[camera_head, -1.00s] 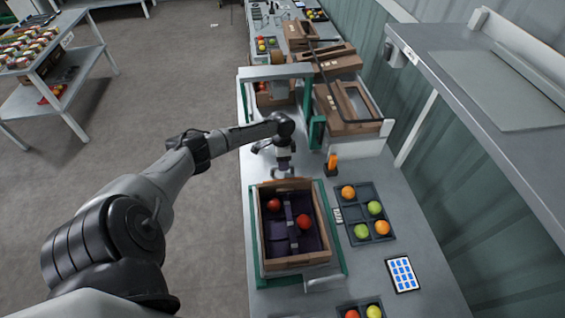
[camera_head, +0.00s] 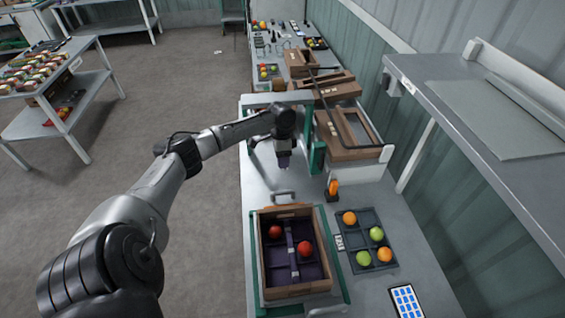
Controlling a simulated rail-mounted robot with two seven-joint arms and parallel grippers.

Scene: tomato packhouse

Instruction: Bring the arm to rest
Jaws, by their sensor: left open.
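My left arm comes in from the left over the bench (camera_head: 222,283), and its gripper (camera_head: 284,163) hangs above the bench beyond the near crate. The gripper is small in the picture; it is open with nothing seen between its fingers. The wooden crate (camera_head: 292,291) stands in a green frame and holds two red tomatoes, one on each side of a divider (camera_head: 291,248). The gripper is apart from the crate. My right gripper is not in view.
A dark tray (camera_head: 371,240) with orange and green tomatoes lies right of the crate, near a tablet (camera_head: 407,301). An orange-topped device (camera_head: 333,188) stands behind it. A shelf (camera_head: 480,115) overhangs at right.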

